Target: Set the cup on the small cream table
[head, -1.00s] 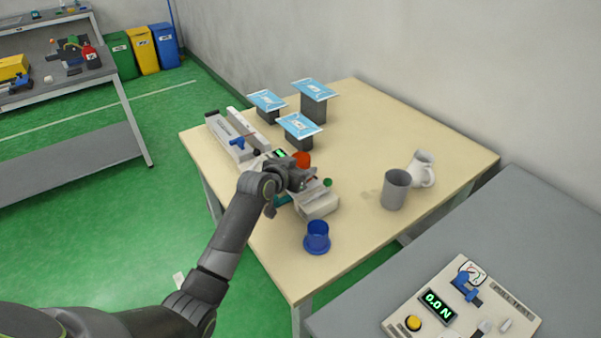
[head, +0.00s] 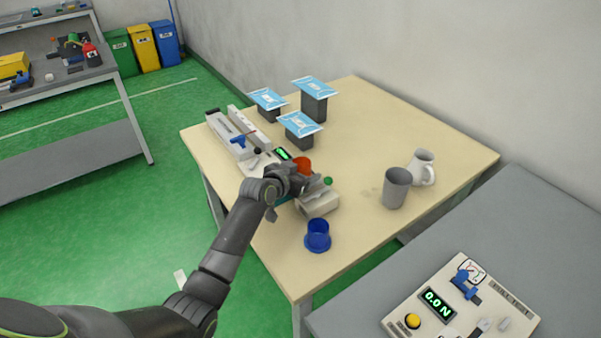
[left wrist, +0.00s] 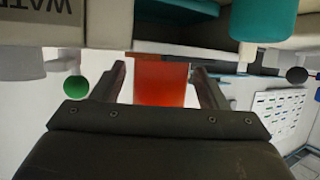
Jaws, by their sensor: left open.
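The cream table (head: 345,255) stands against the wall. An orange-red cup (head: 302,163) is at the white-and-grey machine on this table, partly hidden behind my left gripper (head: 297,183). In the left wrist view, the orange-red cup (left wrist: 160,80) shows between the two dark fingers of my left gripper (left wrist: 160,85), which are apart with gaps on both sides. I cannot tell what the cup rests on. My right gripper is in neither view.
A blue cup (head: 317,235), a grey cup (head: 396,187) and a white mug (head: 423,167) stand on the table. Blue-and-white packets (head: 315,87) lie on dark blocks behind. A grey bench (head: 520,215) with a force tester (head: 462,305) is at right.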

